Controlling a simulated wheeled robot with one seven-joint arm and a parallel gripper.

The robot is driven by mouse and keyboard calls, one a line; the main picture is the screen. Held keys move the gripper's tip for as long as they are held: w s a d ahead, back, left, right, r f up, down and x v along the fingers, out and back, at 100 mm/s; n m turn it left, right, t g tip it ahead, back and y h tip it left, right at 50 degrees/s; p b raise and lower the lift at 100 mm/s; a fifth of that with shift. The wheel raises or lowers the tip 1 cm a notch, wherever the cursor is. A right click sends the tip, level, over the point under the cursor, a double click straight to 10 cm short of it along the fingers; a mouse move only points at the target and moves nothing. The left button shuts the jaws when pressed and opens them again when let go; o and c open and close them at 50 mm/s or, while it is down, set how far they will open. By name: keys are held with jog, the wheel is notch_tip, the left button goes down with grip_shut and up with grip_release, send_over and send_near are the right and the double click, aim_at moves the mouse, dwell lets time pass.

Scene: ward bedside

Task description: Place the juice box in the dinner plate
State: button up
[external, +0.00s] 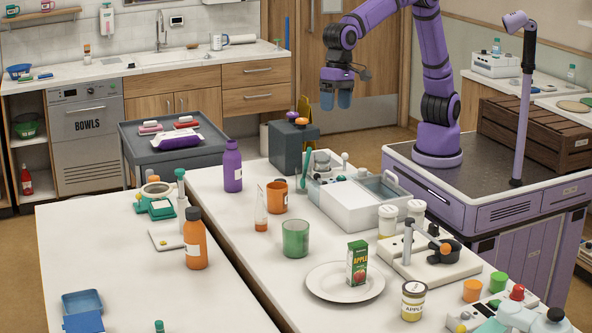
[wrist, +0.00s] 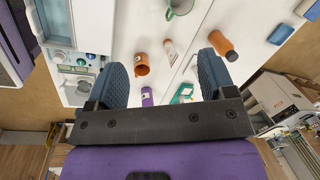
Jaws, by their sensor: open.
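The juice box (external: 356,264), green and white with "APPLE" and a red apple on it, stands upright on the white dinner plate (external: 322,284) near the front of the counter. It stands right of the plate's middle. My gripper (external: 337,97) is high above the far end of the counter, well away from the plate, with its fingers pointing down. In the wrist view my gripper (wrist: 163,68) has its two blue fingers wide apart with nothing between them. Neither the juice box nor the plate can be made out in the wrist view.
A green cup (external: 296,238), an orange mug (external: 277,196) and a purple bottle (external: 232,166) stand behind the plate. A labelled jar (external: 413,300) stands close to its right. A white device (external: 358,200) lies behind it. An orange bottle (external: 195,240) stands on the left counter.

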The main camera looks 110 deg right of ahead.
jog(key=s+d+r+n+t, duration=0.1)
jog(key=s+d+r+n, duration=0.25)
jog(key=s+d, duration=0.55)
jog(key=s+d+r+n+t, duration=0.1)
jog(key=s+d+r+n, duration=0.25)
jog(key=s+d, duration=0.55)
jog(key=s+d+f+n+t, duration=0.1)
jog(key=s+d+f+n, duration=0.1)
jog(key=s, duration=0.6)
jog(key=s+d+f+n+h, duration=0.1)
jog(key=s+d+f+n, duration=0.1)
jog(key=s+d, duration=0.3)
jog(key=s+n, duration=0.1)
jog(key=s, duration=0.3)
jog(key=shift+s+f+t, duration=0.2)
jog(key=shift+f+t, duration=0.05)
jog(key=shift+t, duration=0.15)
